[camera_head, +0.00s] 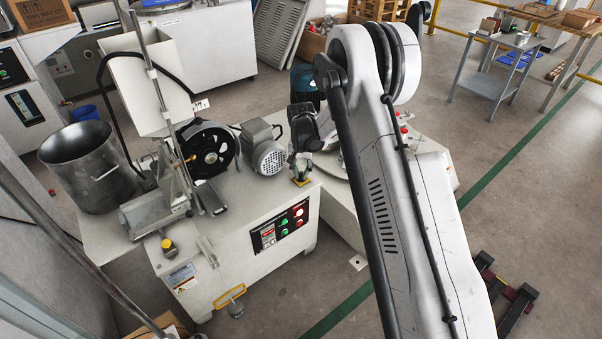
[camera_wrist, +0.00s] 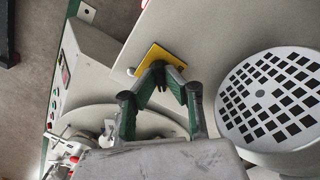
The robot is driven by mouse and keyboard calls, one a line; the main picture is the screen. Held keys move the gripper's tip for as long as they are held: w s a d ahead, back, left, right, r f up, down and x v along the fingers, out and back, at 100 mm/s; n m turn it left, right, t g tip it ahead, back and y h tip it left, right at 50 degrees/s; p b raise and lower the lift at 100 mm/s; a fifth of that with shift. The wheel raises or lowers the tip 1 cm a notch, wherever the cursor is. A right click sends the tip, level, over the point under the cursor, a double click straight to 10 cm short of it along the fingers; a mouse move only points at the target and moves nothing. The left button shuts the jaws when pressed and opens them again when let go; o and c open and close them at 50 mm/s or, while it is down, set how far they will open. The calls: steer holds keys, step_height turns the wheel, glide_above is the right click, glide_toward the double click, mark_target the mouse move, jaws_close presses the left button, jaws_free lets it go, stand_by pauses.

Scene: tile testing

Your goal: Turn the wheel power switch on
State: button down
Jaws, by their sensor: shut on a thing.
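The wheel power switch has a yellow square plate (camera_wrist: 158,56) on the flat grey machine top; its knob is largely hidden by my fingertips. In the head view the yellow plate (camera_head: 301,182) shows at the edge of the machine top, just below my gripper (camera_head: 300,172). In the wrist view my gripper (camera_wrist: 161,76) has its green and black fingers drawn together at the plate, shut on the switch. I cannot tell which way the knob points.
A grey motor (camera_head: 268,157) stands just left of my gripper; its perforated cover (camera_wrist: 270,98) is close on the right in the wrist view. A control panel (camera_head: 279,230) with lit buttons is on the machine front. A round wheel table (camera_head: 330,165) lies partly hidden behind my arm.

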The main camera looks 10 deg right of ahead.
mark_target(301, 174)
stand_by(0.3)
steer(key=c, duration=1.8)
jaws_free()
steer(key=shift+c, duration=0.2)
step_height(301, 174, up, 12)
